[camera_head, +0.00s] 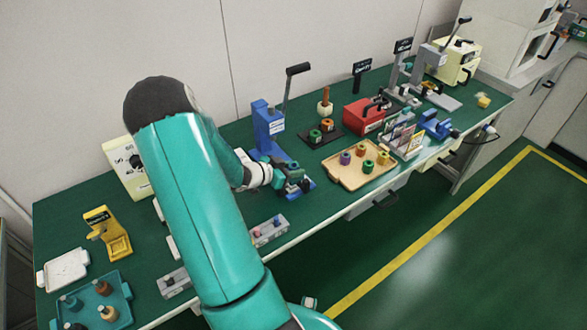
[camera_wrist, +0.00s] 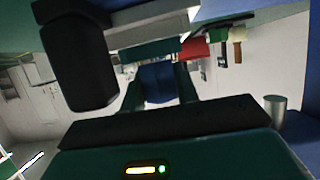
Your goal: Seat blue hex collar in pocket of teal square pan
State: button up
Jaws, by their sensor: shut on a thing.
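My gripper (camera_head: 287,178) is at the foot of the blue lever press (camera_head: 268,128), on its front side. In the wrist view, my gripper (camera_wrist: 158,92) is shut on a blue piece, which I take to be the blue hex collar (camera_wrist: 158,82). The collar's hex outline is not clear, and in the head view it is hidden among the gripper parts. A teal square tray (camera_head: 127,299) lies at the bottom left with several knobbed pieces on it. I cannot tell whether it is the pan; no empty pocket shows clearly.
A tan tray (camera_head: 345,178) with several coloured collars lies right of the press. A red box (camera_head: 364,114) stands behind it. Grey blocks (camera_head: 268,231) lie along the front edge. A yellow stand (camera_head: 107,236) and a white tray (camera_head: 64,269) are at the left.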

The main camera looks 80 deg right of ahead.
jog(key=shift+f, duration=0.45)
jog(key=shift+r, duration=0.1)
jog(key=shift+r, duration=0.45)
jog(key=shift+w, duration=0.15)
dwell(1.1)
jog(key=shift+f, duration=0.5)
dwell(0.4)
jog(key=shift+r, duration=0.5)
jog(key=shift+w+n+h, duration=0.15)
jog(key=shift+n+h, duration=0.15)
